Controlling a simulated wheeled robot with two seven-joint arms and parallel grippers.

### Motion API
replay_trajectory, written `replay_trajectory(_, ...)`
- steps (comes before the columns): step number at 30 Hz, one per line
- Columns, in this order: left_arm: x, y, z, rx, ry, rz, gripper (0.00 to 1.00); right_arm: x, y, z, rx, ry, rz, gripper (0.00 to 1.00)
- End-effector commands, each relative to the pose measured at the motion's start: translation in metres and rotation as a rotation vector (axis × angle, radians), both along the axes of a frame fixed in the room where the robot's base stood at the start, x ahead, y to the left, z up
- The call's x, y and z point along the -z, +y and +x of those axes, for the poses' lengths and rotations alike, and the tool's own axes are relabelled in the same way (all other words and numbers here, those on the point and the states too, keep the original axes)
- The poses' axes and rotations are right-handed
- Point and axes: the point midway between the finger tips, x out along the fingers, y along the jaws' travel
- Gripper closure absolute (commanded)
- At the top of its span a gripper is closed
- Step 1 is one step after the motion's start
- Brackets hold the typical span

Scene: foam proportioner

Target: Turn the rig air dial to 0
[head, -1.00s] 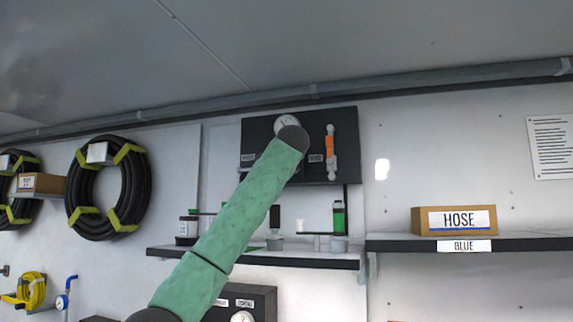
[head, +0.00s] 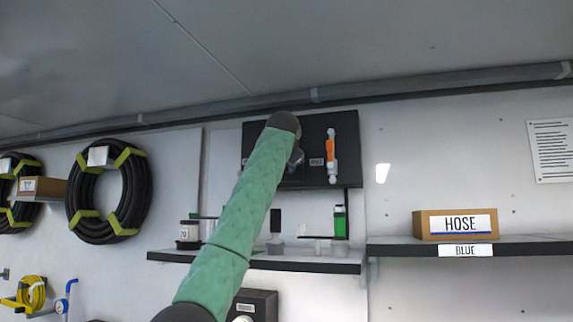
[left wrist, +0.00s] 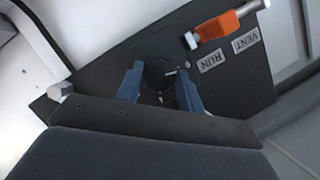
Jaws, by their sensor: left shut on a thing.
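The black panel (head: 318,120) hangs on the back wall in the head view, partly covered by my green left arm. In the left wrist view, the rig air dial (left wrist: 156,72) looks like a dark round knob on this panel. My left gripper (left wrist: 160,76) has its two blue fingers on either side of the knob, shut on it. A small light mark shows at the knob's right side; I cannot read any scale. In the head view only a grey bit of the left gripper (head: 296,160) shows beside the arm. My right gripper is not in view.
An orange-handled valve (head: 330,148) is right of the dial, with RUN (left wrist: 214,61) and VENT (left wrist: 245,40) labels near it. Below the panel is a shelf (head: 300,264) with bottles. A HOSE box (head: 455,224) sits on the right shelf; coiled hoses (head: 108,195) hang left.

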Motion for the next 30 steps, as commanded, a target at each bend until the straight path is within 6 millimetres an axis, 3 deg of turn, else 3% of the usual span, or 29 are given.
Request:
replay_trajectory(17,0.0058,-0.0005,0.0019,0.000,0.020,-0.031,0.86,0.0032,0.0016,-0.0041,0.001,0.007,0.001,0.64)
replay_trajectory(18,0.0058,-0.0005,0.0019,0.000,0.020,-0.031,0.59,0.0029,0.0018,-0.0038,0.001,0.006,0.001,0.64)
replay_trajectory(21,0.0051,-0.0004,0.0017,0.000,0.018,-0.031,0.41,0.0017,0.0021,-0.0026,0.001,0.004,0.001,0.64)
replay_trajectory(30,0.0021,-0.0001,0.0002,0.000,0.013,-0.032,0.41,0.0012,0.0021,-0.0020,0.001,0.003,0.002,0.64)
